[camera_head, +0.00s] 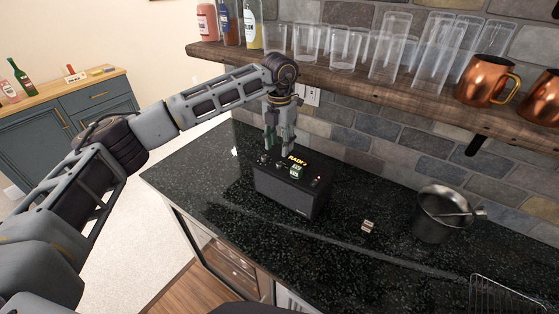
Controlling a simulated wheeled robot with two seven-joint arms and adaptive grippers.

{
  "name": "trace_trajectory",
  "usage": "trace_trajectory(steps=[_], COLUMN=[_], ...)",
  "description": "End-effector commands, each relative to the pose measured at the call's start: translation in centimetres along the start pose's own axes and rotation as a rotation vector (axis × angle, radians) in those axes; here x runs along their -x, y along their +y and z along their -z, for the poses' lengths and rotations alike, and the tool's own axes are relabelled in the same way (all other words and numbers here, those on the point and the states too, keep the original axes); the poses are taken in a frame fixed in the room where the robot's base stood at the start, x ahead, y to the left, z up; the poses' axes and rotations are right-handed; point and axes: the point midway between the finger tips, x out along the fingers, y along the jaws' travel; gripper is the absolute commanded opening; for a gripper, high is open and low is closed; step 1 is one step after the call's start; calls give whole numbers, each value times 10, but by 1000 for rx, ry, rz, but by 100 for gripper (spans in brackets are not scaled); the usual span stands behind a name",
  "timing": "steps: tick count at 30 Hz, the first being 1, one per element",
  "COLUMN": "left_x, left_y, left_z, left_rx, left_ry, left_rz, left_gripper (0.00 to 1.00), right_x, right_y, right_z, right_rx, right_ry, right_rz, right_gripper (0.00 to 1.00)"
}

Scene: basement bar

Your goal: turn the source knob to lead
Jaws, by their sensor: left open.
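A small black amplifier-like box (287,196) stands on the dark stone counter. Small knobs and a red light sit on its top panel, and lit yellow lettering (297,160) there seems to begin "RADI". A small green-and-white piece (296,170) is on the top panel below the lettering. I cannot tell which knob is the source knob. My left gripper (277,148) points down, open, over the back left of the top panel, by the small knobs. I cannot tell whether its fingers touch a knob. My right gripper is out of view.
A wooden shelf (340,75) with bottles, glasses and copper mugs (487,80) runs above the counter, close to my left wrist. A metal bucket (440,213) stands to the right, with a small object (368,226) before it. A wire rack (500,297) is at the lower right.

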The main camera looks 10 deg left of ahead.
Motion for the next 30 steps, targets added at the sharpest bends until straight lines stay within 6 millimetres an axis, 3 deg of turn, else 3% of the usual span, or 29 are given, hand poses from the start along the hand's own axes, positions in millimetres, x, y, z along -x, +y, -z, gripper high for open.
trace_trajectory(steps=[8,21,30], left_x=[-17,-64,-74], left_y=[0,0,0], left_z=[0,0,0], left_rx=[0,0,-1], left_ry=[2,2,-1], left_rz=[0,1,0], left_gripper=[43,43,43], right_x=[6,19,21], right_y=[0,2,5], right_z=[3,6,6], right_rx=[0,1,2], right_ry=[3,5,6], right_rz=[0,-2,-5], right_gripper=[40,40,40])
